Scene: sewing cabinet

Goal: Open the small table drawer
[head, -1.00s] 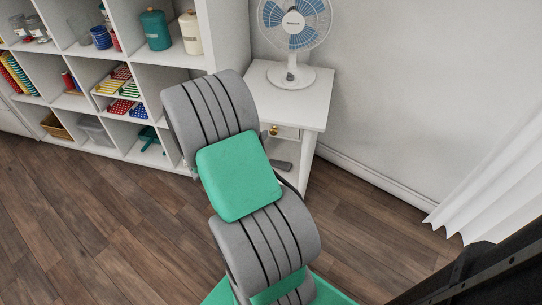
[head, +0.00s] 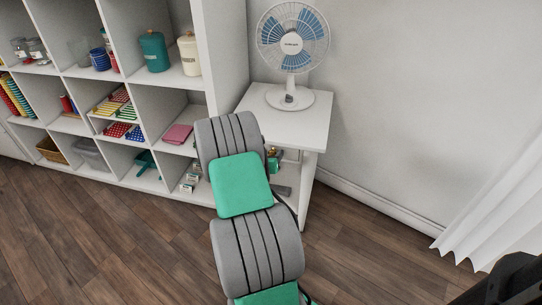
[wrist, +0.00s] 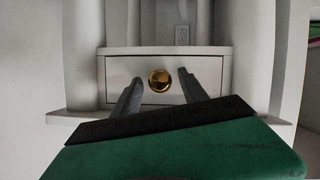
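The small white table (head: 308,118) stands against the wall beside the shelf in the head view. My arm covers most of its drawer front there. In the wrist view, which appears upside down, the white drawer front (wrist: 207,72) faces me with a round gold knob (wrist: 159,81) in its middle. The drawer looks shut. My gripper (wrist: 160,79) is open and empty, with one grey finger on each side of the knob in the picture. I cannot tell whether the fingertips reach the knob's depth or touch anything.
A white and blue fan (head: 292,45) stands on the table. A white cubby shelf (head: 225,70) with canisters and fabrics stands to its left. A white curtain (head: 490,225) hangs at the right. The wooden floor (head: 370,255) right of my arm is clear.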

